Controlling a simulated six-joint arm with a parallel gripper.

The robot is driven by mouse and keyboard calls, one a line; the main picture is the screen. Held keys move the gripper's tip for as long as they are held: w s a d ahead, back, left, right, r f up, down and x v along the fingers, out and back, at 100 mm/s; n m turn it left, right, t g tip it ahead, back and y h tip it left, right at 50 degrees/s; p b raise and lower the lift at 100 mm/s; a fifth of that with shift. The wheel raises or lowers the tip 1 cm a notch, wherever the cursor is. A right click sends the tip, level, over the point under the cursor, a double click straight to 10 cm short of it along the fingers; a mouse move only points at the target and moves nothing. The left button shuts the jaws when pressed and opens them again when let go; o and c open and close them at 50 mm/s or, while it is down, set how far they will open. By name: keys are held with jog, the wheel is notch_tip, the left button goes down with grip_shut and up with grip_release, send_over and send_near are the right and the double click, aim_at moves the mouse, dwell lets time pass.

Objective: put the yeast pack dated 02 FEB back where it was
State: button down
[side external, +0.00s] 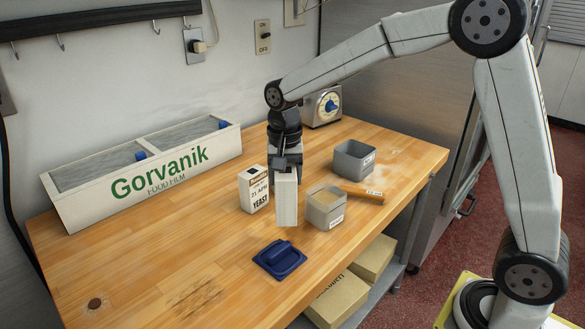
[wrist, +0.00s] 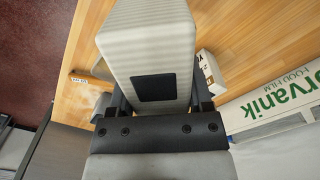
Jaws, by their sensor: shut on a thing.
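My gripper (side external: 287,160) points straight down over the middle of the table, shut on a pale, upright pack (side external: 286,203). In the wrist view the held pack (wrist: 150,35) has ribbed pale sides and a dark square between my fingers (wrist: 155,95). No date shows on it in either view. I cannot tell whether its base touches the table. A second white yeast pack (side external: 254,190), printed 21 APR and YEAST, stands just left of my gripper. It shows partly in the wrist view (wrist: 208,72), behind the held pack.
A grey tub with tan contents (side external: 325,213) stands close right of the held pack. Another grey tub (side external: 353,162) and a wooden tool (side external: 363,193) are beyond. A blue handled lid (side external: 280,262) lies in front. The Gorvanik film box (side external: 150,178) lines the wall.

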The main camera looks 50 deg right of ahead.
jog(key=m, duration=0.1)
jog(key=a+m, duration=0.1)
jog(key=m, duration=0.3)
jog(key=shift+w+a+r, duration=0.15)
jog(key=shift+w, duration=0.2)
jog(key=a+m, duration=0.1)
jog(key=m, duration=0.3)
jog(key=w+a+m, duration=0.1)
jog(key=m, duration=0.3)
jog(key=a+r+m, duration=0.1)
jog(key=m, duration=0.4)
jog(key=shift+w, duration=0.3)
jog(key=shift+w+a, duration=0.1)
jog(key=w+a+f, duration=0.1)
jog(key=w+f, duration=0.8)
jog(key=w, duration=0.4)
jog(key=shift+a+f, duration=0.15)
jog(key=shift+a, duration=0.05)
